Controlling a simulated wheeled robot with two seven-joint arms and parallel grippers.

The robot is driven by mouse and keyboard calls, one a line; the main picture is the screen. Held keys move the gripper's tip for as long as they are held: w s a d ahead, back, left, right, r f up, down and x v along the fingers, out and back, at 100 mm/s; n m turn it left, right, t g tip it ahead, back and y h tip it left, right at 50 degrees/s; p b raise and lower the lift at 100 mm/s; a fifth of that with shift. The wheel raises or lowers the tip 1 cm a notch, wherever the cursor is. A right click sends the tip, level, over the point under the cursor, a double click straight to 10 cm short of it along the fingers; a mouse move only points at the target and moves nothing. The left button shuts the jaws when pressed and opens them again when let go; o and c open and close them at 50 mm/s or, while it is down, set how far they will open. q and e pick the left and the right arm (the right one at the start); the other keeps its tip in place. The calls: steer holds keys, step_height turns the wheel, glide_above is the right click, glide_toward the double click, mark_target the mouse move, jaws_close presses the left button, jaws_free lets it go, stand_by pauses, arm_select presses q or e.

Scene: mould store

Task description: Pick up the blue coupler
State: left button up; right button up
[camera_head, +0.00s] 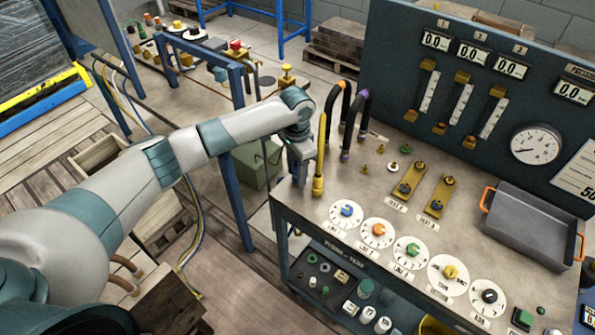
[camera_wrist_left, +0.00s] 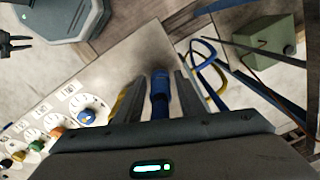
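The blue coupler (camera_wrist_left: 160,96) shows in the left wrist view as a short blue cylinder between the two fingers of my left gripper (camera_wrist_left: 162,82). A narrow gap seems to show on each side of it, so the fingers look open around it. In the head view my left gripper (camera_head: 301,180) points down at the left edge of the bench, beside the yellow hose (camera_head: 320,160), and hides the coupler. My right gripper (camera_wrist_left: 18,43) appears small at the left edge of the wrist view, with its dark fingers apart and empty.
Orange (camera_head: 339,105) and purple (camera_head: 358,120) hoses stand just right of the yellow one. Dials such as the blue-knobbed one (camera_head: 346,211) line the front of the bench (camera_head: 370,185). A grey tray (camera_head: 528,225) sits at right. A green box (camera_head: 257,163) stands beyond the left edge.

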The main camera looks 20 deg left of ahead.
arm_select(q)
jaws_close()
steer(key=shift+r, duration=0.15)
steer(key=shift+w+r, duration=0.1)
steer(key=shift+r, duration=0.15)
step_height(320, 180, up, 8)
steer(key=b, duration=0.3)
steer(key=shift+r, duration=0.65)
